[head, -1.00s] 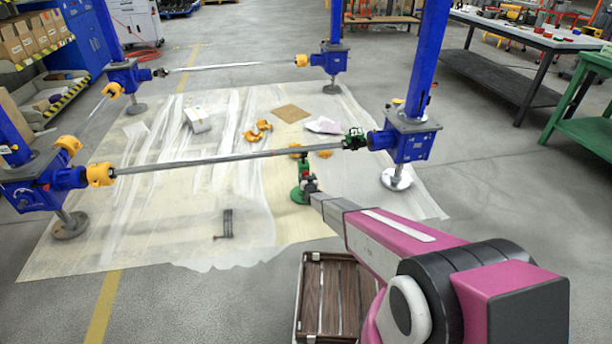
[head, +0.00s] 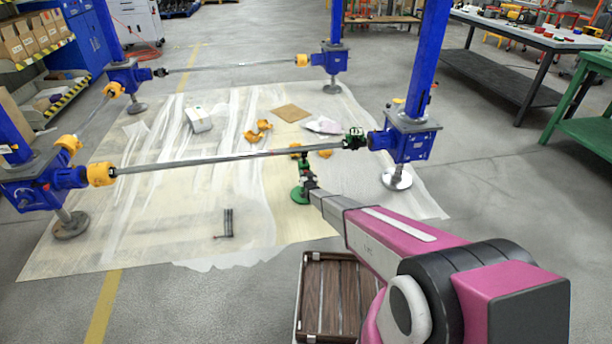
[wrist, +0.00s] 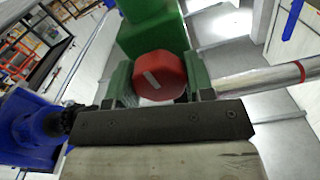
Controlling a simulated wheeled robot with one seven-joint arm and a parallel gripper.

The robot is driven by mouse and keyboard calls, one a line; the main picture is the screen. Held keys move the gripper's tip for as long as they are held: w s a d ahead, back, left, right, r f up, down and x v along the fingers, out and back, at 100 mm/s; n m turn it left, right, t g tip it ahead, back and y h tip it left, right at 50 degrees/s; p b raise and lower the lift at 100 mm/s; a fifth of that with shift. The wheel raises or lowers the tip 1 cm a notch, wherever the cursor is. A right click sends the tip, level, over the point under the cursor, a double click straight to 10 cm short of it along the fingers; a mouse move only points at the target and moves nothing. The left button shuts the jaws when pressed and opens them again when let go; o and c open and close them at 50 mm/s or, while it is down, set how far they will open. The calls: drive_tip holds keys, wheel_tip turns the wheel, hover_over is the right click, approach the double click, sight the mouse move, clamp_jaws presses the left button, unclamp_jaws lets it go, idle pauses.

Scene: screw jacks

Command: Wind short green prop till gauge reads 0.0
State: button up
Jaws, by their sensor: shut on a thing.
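The short green prop (head: 300,194) stands upright on its round green foot, under the right end of the near shaft. In the wrist view its green body (wrist: 150,33) rises behind a red knob (wrist: 160,77) with a slanting white mark. My gripper (wrist: 160,82) is shut on the red knob, with one finger on each side of it. In the head view my gripper (head: 309,182) meets the prop from the front right. I cannot make out a gauge reading in either view.
The near shaft (head: 220,158) runs between two blue screw jacks, the right one (head: 408,142) close to the prop. A dark angled piece (head: 228,224) and orange parts (head: 258,131) lie on the sheet. A slatted wooden crate (head: 335,300) stands in front.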

drive_tip(key=o, duration=0.9)
drive_tip(key=v, duration=1)
drive_tip(key=shift+s+d, duration=0.1)
drive_tip(key=shift+s, duration=0.3)
idle(1.0)
